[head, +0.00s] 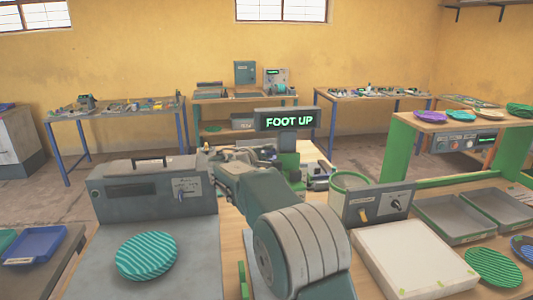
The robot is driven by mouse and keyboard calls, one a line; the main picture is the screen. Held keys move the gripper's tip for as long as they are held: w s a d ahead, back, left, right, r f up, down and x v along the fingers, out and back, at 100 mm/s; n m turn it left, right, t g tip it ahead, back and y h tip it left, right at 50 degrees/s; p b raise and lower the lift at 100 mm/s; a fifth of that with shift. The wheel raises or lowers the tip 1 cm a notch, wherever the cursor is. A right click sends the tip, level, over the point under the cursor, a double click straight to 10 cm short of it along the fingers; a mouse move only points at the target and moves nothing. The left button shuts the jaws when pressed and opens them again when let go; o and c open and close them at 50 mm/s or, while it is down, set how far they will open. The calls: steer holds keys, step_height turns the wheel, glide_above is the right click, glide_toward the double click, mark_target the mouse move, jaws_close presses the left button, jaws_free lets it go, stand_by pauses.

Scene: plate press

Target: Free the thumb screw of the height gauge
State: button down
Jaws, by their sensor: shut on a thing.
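The height gauge (289,143) stands beyond my arm, with a green column and a dark display reading "FOOT UP" in green letters. My gripper (266,154) is small and dark, close to the left side of the column. It is shut at the place of the gauge's thumb screw. The screw itself is hidden or too small to make out, and the fingertips are partly hidden. The lower part of the gauge is mostly hidden behind my arm.
A grey box machine (155,190) stands at left, with a green striped plate (146,256) in front. At right are a green bin (349,181), a switch box (379,204), a white block (413,259), grey trays (455,216) and a green shelf frame (397,150) with plates.

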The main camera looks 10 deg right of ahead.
steer(key=n+g, duration=0.1)
steer(key=n+g+y, duration=0.1)
steer(key=n+g, duration=0.1)
steer(key=g, duration=0.1)
steer(key=shift+d+f+y, duration=0.1)
steer(key=shift+f+y, duration=0.15)
steer(key=shift+y, duration=0.15)
steer(key=shift+d, duration=0.1)
stand_by(0.3)
steer(key=c, duration=0.7)
jaws_free()
steer(key=shift+d+r, duration=0.1)
steer(key=shift+d, duration=0.05)
steer(key=shift+s+a+r, duration=0.15)
steer(key=shift+a+r, duration=0.05)
steer(key=shift+a, duration=0.2)
steer(key=v, duration=1.1)
steer(key=shift+s, duration=0.1)
